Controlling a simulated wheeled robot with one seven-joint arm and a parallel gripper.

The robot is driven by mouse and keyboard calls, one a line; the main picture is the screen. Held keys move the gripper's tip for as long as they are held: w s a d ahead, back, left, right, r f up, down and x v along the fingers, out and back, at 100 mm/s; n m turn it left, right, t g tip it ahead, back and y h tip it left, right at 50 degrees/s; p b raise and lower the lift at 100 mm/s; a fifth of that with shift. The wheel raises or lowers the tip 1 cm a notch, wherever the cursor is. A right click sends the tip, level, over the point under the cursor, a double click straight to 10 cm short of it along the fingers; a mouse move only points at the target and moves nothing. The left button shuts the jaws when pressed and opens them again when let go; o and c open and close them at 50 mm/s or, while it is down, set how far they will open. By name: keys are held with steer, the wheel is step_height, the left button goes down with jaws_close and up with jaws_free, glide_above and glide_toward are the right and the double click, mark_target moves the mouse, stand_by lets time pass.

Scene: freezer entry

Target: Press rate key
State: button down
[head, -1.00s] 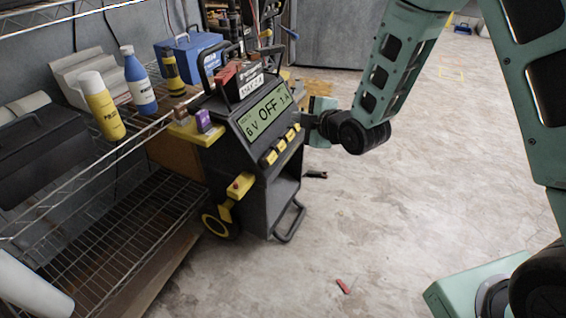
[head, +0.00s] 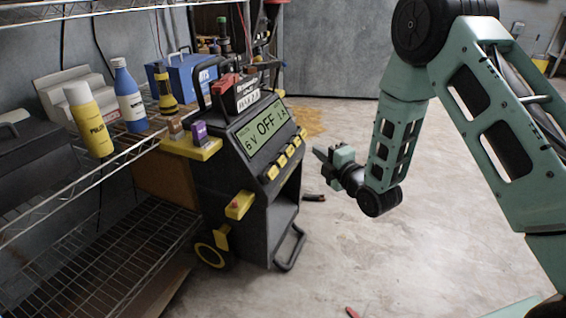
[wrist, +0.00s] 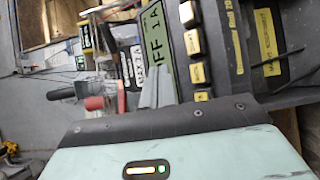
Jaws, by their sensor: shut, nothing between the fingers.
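A dark wheeled battery charger (head: 232,190) stands beside the wire shelf. Its green display (head: 262,137) reads 6 V, OFF and 1 A. A row of several yellow keys (head: 282,161) runs along the sloped panel below the display; which is the rate key is too small to read. In the wrist view the keys (wrist: 193,42) stand beside the display (wrist: 157,40). My gripper (head: 318,154) is shut and empty, in the air to the right of the panel and apart from the keys in the head view. Its fingers (wrist: 157,88) show in front of the panel in the wrist view.
The wire shelf (head: 75,190) on the left holds a yellow bottle (head: 88,120), a blue bottle (head: 128,97) and a blue box (head: 190,75). Clamps on a yellow bracket (head: 190,146) project from the charger's left.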

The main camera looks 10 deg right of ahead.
mark_target(283, 156)
steer(key=w+a+f+b, duration=0.3)
steer(key=w+a+f, duration=0.1)
steer(key=a, duration=0.2)
steer(key=shift+w+f, duration=0.15)
steer(key=shift+f, duration=0.2)
stand_by(2.0)
steer(key=shift+w+a+f+b, duration=0.2)
steer(key=shift+w+a+b, duration=0.1)
steer(key=shift+b, duration=0.1)
steer(key=shift+w+a+f, duration=0.15)
steer(key=shift+a+f, duration=0.1)
steer(key=shift+a, duration=0.05)
stand_by(0.7)
steer(key=shift+r, duration=0.1)
steer(key=shift+s+d+r, duration=0.4)
steer(key=shift+s+d, duration=0.05)
steer(key=shift+d, duration=0.1)
stand_by(0.4)
steer(key=shift+s+d+r+p, duration=0.5)
steer(key=shift+s+d+r, duration=0.15)
steer(key=shift+d, duration=0.25)
steer(key=shift+s+d+r+p, duration=0.45)
steer(key=shift+s+d+r, duration=0.2)
steer(key=shift+d, duration=0.2)
